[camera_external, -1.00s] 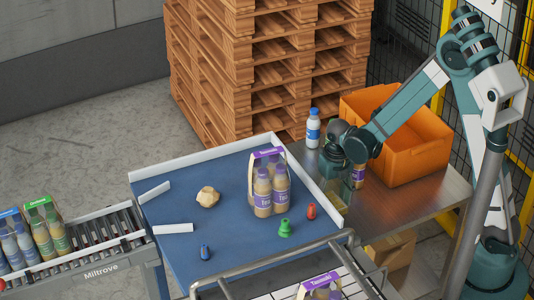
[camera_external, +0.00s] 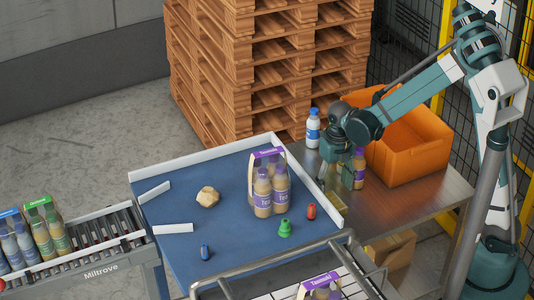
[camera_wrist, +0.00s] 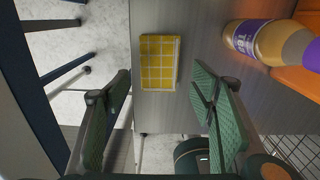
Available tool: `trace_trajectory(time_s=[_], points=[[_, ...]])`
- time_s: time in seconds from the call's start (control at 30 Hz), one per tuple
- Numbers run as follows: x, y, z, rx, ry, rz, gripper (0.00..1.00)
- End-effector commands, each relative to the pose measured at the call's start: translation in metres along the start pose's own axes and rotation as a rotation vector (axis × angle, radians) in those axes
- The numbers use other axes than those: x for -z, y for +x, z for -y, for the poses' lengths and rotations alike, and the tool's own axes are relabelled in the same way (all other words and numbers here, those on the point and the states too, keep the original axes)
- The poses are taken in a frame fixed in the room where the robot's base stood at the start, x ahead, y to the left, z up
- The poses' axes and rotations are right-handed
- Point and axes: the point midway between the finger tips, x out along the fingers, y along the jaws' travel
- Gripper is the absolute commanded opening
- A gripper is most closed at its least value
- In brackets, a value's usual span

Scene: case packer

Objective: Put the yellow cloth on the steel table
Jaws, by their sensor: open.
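The yellow cloth (camera_wrist: 160,62) is a folded yellow checked rectangle, lying flat on the steel table (camera_wrist: 205,25) close to its edge. In the external view the cloth (camera_external: 336,202) shows small at the left end of the steel table (camera_external: 400,205), beside the blue table. My gripper (camera_wrist: 162,85) is open, its two green-padded fingers apart with nothing between them. In the wrist view the cloth appears just beyond and between the fingertips. In the external view my gripper (camera_external: 336,180) points down above the steel table near the cloth; the exact height gap is unclear.
A purple-labelled bottle (camera_wrist: 268,42) stands close to the right of my gripper. An orange crate (camera_external: 410,150) and a blue-capped bottle (camera_external: 313,130) stand on the steel table. The blue table (camera_external: 190,235) at left holds a bottle pack (camera_external: 268,190) and small items.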

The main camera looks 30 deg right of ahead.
Motion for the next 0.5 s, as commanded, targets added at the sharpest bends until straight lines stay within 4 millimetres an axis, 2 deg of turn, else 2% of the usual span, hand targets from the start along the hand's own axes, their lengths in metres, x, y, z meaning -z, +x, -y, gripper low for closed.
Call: trace_trajectory(time_s=[0.3, 0.5], points=[[0.000, -0.037, 0.000, 0.000, 0.000, 0.000, 0.56], [0.000, -0.050, 0.000, 0.000, 0.000, 0.000, 0.56]])
